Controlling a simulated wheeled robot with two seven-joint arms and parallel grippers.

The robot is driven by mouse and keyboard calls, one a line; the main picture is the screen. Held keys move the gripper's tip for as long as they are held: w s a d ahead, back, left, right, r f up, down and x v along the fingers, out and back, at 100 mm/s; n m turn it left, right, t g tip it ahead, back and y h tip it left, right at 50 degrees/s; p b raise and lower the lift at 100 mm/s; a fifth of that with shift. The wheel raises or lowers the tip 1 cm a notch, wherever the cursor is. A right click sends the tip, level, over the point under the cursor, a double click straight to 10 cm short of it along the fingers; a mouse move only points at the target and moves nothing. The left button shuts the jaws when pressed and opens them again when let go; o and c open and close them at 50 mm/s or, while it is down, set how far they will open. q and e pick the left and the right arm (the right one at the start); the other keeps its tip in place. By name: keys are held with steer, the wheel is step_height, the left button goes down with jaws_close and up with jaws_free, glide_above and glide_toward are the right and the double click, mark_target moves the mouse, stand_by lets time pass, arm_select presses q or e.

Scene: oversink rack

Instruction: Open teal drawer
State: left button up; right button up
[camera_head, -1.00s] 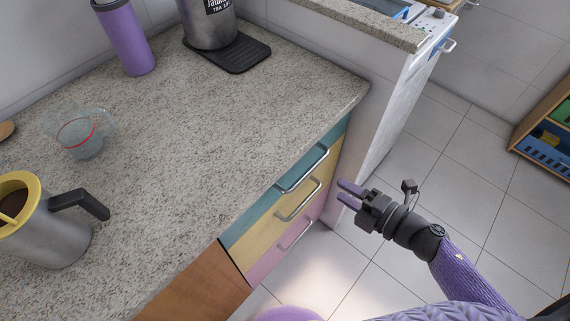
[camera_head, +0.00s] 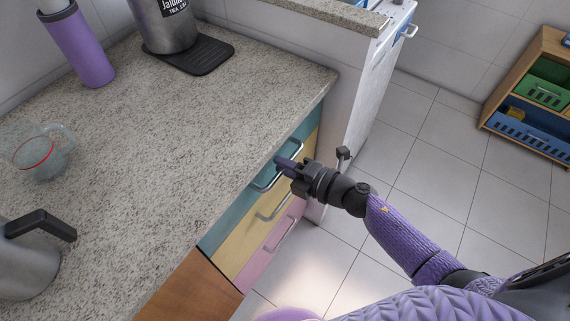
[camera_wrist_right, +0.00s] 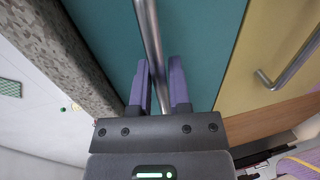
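The teal drawer (camera_head: 240,207) is the top one of a stack under the counter, and its front looks flush with the cabinet. Its silver bar handle (camera_head: 271,182) also shows in the right wrist view (camera_wrist_right: 150,30). My right gripper (camera_head: 284,163) is at the upper part of this handle. In the right wrist view, its two purple fingers (camera_wrist_right: 161,80) stand apart with the bar running between them. A narrow gap shows beside the bar, so the fingers look open around it. My left gripper is in neither view.
A yellow drawer (camera_head: 243,240) and a pink drawer (camera_head: 262,257) sit below, with similar handles. The granite counter (camera_head: 170,150) overhangs just above. A white wall end (camera_head: 345,110) stands beyond the drawers. The tiled floor (camera_head: 400,200) in front is clear.

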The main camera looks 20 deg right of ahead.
jaws_close()
stand_by(1.1)
